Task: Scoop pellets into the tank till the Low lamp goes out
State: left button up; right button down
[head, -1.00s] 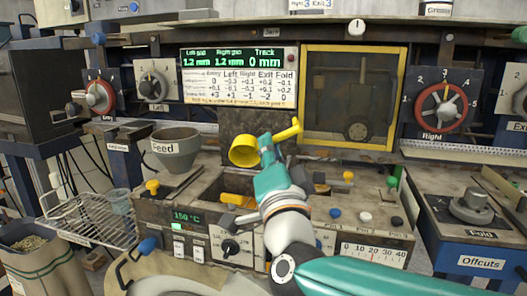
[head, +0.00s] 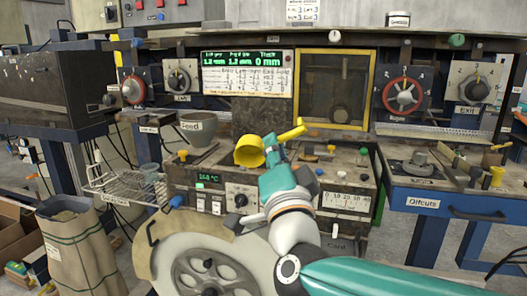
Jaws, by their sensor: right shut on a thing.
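My right gripper (head: 272,148) is shut on the yellow scoop (head: 249,151), in the middle of the head view. The scoop's round cup points left and its handle sticks out to the upper right. I cannot see whether pellets are in the cup. The grey tank marked Feed (head: 197,128) stands behind and to the left of the scoop, apart from it. An open sack (head: 80,252) stands on the floor at the left, with its filling just visible at the mouth. I cannot make out the Low lamp. My left gripper is out of view.
The machine panel (head: 240,200) with knobs and a green display lies beyond my arm. A large spoked wheel (head: 180,262) is low in front. A wire rack (head: 125,186) juts out between sack and machine. The blue Offcuts bench (head: 450,203) stands at the right.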

jog(key=w+d+f+h+b, duration=0.15)
jog(key=d+f, duration=0.25)
jog(key=f, duration=0.4)
jog(key=w+d+f+m, duration=0.1)
jog(key=w+d+f, duration=0.2)
jog(key=f, duration=0.4)
jog(key=w+d+f+b, duration=0.15)
jog(key=d+f, duration=0.25)
jog(key=f, duration=0.4)
jog(key=s+d+f+n+y, duration=0.1)
jog(key=s+d+f+y, duration=0.25)
jog(key=f, duration=0.65)
jog(key=s+d+f+n+y, duration=0.2)
jog(key=s+d+f, duration=0.25)
jog(key=f, duration=0.45)
pick_arm(q)
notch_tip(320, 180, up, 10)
jog(key=p, duration=1.3)
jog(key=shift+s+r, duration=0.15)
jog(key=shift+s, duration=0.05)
pick_arm(e)
notch_tip(320, 180, up, 16)
jog(key=m+h, duration=0.3)
jog(key=h, duration=0.4)
jog(key=shift+w+a+m, duration=0.2)
jog(key=shift+a+m, duration=0.1)
jog(key=shift+a, duration=0.05)
